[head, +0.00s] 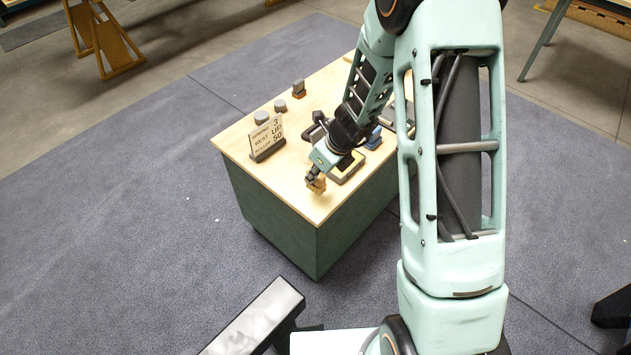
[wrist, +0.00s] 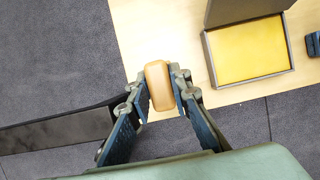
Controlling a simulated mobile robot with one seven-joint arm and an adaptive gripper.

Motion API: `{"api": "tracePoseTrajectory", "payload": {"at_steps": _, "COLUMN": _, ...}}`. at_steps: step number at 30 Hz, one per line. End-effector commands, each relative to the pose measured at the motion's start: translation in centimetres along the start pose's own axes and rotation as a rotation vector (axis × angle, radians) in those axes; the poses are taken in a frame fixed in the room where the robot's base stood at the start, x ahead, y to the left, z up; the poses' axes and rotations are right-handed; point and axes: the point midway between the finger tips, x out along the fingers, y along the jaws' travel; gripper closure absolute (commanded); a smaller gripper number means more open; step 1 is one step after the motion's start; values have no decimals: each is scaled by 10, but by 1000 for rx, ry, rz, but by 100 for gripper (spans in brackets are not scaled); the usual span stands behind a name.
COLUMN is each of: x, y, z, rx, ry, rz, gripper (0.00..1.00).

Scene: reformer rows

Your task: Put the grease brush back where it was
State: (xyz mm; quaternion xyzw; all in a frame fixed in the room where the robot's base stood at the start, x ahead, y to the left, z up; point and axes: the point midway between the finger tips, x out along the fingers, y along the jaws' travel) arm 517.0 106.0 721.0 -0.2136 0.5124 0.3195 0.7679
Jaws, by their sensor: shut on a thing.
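My gripper (head: 316,184) is over the near corner of the wooden tabletop (head: 240,142). In the wrist view its two fingers (wrist: 160,90) are shut on a tan, rounded block, which I take to be the grease brush (wrist: 157,72). Its bristles are not visible. In the head view the tan brush (head: 317,187) shows small at the fingertips. I cannot tell whether it touches the tabletop. An open grey box with a yellow inside (wrist: 250,50) lies to the right of the gripper in the wrist view; it also shows partly behind my wrist (head: 350,170).
A sign on a dark stand (head: 267,140) is at the table's left. Grey rounded pieces (head: 261,117) and an orange-and-dark item (head: 299,89) stand behind it. A blue item (head: 373,138) is beside my arm. A dark bench-like piece (head: 262,315) stands near the front. Bare wood lies left of the gripper.

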Motion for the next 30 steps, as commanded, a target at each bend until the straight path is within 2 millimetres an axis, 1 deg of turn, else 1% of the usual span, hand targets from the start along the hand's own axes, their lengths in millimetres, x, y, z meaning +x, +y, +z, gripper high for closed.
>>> {"api": "tracePoseTrajectory", "payload": {"at_steps": 1, "x": 8, "y": -3, "z": 0, "rx": 1, "ry": 1, "rz": 1, "gripper": 100}}
{"api": "tracePoseTrajectory", "payload": {"at_steps": 3, "x": 22, "y": -3, "z": -7, "rx": 3, "ry": 1, "rz": 1, "gripper": 100}}
{"api": "tracePoseTrajectory", "payload": {"at_steps": 6, "x": 34, "y": -3, "z": -12, "rx": 2, "ry": 1, "rz": 1, "gripper": 100}}
{"api": "tracePoseTrajectory", "payload": {"at_steps": 14, "x": 33, "y": -2, "z": -11, "rx": 0, "ry": 0, "rz": 0, "gripper": 100}}
{"api": "tracePoseTrajectory", "payload": {"at_steps": 18, "x": 37, "y": -2, "z": -13, "rx": 0, "ry": 0, "rz": 0, "gripper": 100}}
{"api": "tracePoseTrajectory", "payload": {"at_steps": 19, "x": 36, "y": -2, "z": -12, "rx": 0, "ry": 0, "rz": 0, "gripper": 80}}
{"api": "tracePoseTrajectory", "payload": {"at_steps": 23, "x": 36, "y": -2, "z": -12, "rx": 0, "ry": 0, "rz": 0, "gripper": 65}}
{"api": "tracePoseTrajectory", "payload": {"at_steps": 30, "x": 36, "y": -2, "z": -12, "rx": 0, "ry": 0, "rz": 0, "gripper": 64}}
